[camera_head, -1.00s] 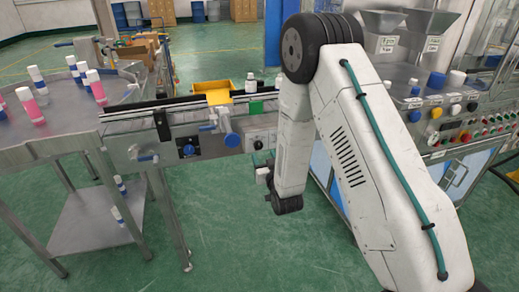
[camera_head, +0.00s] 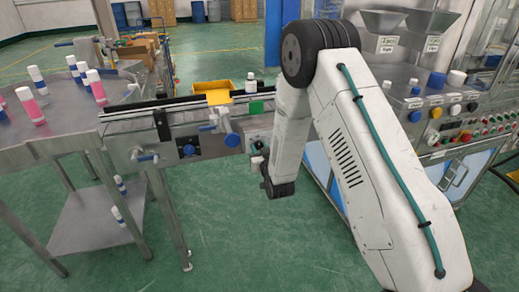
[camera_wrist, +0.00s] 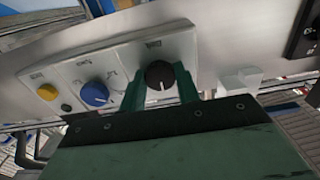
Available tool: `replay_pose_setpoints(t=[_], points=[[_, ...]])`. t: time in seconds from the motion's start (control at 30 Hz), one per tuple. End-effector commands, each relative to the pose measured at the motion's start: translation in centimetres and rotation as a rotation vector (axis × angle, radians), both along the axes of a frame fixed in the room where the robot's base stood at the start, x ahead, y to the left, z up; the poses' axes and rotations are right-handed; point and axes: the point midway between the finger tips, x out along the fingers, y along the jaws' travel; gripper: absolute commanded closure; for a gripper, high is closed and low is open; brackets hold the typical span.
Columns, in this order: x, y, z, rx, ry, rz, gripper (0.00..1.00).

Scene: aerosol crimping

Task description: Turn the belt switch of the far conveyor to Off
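A pale control box (camera_wrist: 115,65) on the conveyor fills the upper part of the wrist view. It carries a black knob (camera_wrist: 160,75) with a white pointer line aimed down in the picture, a blue knob (camera_wrist: 95,92) and a yellow button (camera_wrist: 47,91). The labels are too small to read. My gripper (camera_wrist: 160,83) is open, its two green fingers on either side of the black knob. I cannot tell whether they touch it. In the head view, the box (camera_head: 259,133) is partly hidden by my gripper and wrist.
The conveyor (camera_head: 140,125) bears a yellow bin (camera_head: 217,86) and a white bottle (camera_head: 250,84). A round steel table (camera_head: 60,130) with pink and white cans stands at left. A machine with coloured buttons (camera_head: 470,132) stands at right. A black switch box (camera_wrist: 303,35) is right of the fingers.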

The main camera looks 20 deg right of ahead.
Motion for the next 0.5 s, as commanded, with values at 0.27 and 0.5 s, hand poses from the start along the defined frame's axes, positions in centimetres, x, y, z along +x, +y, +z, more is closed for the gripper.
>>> replay_pose_setpoints(t=[0.27, 0.5], points=[[-0.03, -0.01, -0.01, -0.043, 0.000, 0.000, 0.91], [-0.03, -0.02, -0.01, -0.186, 0.000, 0.000, 0.91]])
